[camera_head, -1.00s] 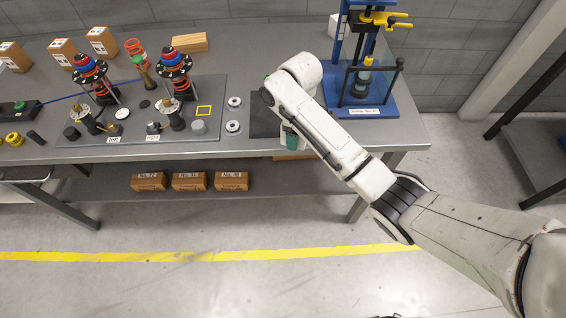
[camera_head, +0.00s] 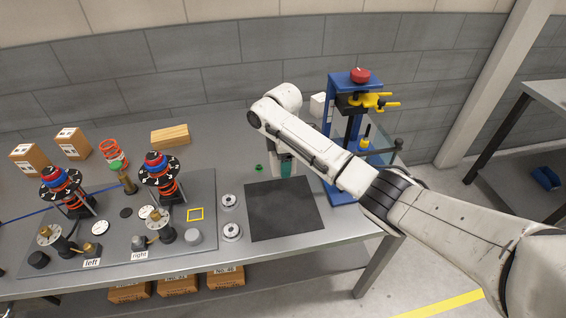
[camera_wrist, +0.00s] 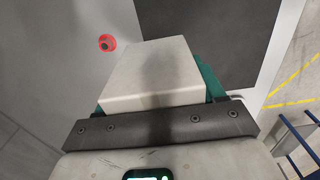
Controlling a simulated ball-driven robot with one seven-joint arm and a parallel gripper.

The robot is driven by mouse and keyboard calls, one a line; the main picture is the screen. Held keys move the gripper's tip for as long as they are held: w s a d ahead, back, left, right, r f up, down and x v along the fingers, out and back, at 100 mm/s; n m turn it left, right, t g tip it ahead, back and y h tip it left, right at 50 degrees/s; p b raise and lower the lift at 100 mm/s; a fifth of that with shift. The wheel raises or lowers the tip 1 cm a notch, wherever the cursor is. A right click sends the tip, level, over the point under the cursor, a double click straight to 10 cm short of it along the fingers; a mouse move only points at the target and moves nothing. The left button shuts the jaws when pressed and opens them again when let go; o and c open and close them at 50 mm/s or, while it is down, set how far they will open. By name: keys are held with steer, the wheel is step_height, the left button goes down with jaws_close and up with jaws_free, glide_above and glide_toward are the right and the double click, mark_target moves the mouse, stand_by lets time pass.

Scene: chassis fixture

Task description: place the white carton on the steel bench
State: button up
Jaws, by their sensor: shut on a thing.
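The white carton (camera_wrist: 150,75) is between the teal finger pads of my gripper in the wrist view. My gripper (camera_head: 282,165) is shut on it. In the camera_head view, my gripper hangs over the steel bench (camera_head: 235,268), by the back edge of a dark mat, and the carton is mostly hidden there by the gripper and arm. I cannot tell whether the carton touches the bench.
The dark mat (camera_head: 283,210) lies in front of my gripper. The fixture board (camera_head: 110,260) fills the left.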

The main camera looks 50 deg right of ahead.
mark_target(283, 184)
steer(key=shift+f+b, duration=2.85)
steer(key=shift+f, duration=0.4)
steer(key=shift+f, duration=0.45)
steer(key=o, duration=1.5)
